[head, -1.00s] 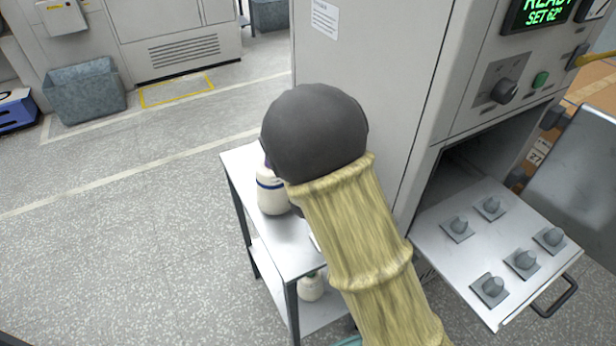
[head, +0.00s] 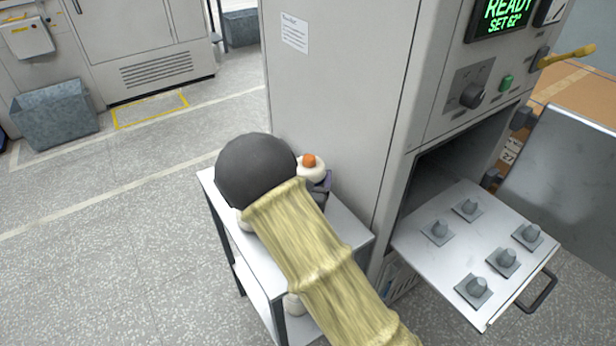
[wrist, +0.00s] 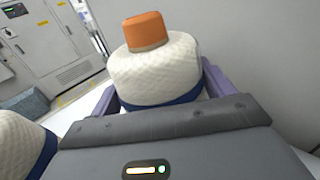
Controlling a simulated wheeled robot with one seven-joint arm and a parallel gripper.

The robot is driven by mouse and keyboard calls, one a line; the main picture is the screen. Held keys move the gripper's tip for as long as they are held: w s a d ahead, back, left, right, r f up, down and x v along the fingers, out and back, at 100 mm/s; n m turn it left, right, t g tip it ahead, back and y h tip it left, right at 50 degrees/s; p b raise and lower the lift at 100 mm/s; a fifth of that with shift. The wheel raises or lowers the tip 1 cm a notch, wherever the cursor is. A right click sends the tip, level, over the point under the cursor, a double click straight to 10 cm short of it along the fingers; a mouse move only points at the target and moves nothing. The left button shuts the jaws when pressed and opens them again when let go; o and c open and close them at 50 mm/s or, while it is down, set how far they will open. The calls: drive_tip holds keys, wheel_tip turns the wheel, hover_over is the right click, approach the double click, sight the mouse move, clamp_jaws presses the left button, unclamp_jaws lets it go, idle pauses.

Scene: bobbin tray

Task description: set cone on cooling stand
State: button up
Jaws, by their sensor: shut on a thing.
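My gripper (wrist: 158,92) has purple fingers on both sides of a white yarn cone (wrist: 155,65) with an orange top and a dark blue band. It is shut on this cone. In the head view the held cone (head: 313,173) shows just right of my dark round wrist, over the stand's back end. The cooling stand (head: 345,240) is a pale-topped table with dark legs and a lower shelf. Whether the held cone's base touches the top is hidden. A second white cone (wrist: 20,145) with a blue band stands left of my gripper, mostly hidden by my wrist in the head view.
Another white cone (head: 292,304) is on the lower shelf, partly covered by my arm. The tall grey machine (head: 330,110) stands close to the stand's right. Its open drop-down tray (head: 450,265) carries several empty pegs. Floor to the left is clear.

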drive_tip(key=shift+w+d+f, duration=0.1)
drive_tip(key=shift+f, duration=0.1)
drive_tip(key=o, duration=0.9)
drive_tip(key=shift+f, duration=0.1)
drive_tip(key=shift+o, duration=1.3)
drive_tip(key=shift+d, duration=0.1)
drive_tip(key=s+a+b, duration=0.1)
drive_tip(key=s+a, duration=0.1)
drive_tip(key=s, duration=1)
drive_tip(key=shift+a+r+b, duration=0.2)
drive_tip(key=shift+a+b, duration=0.1)
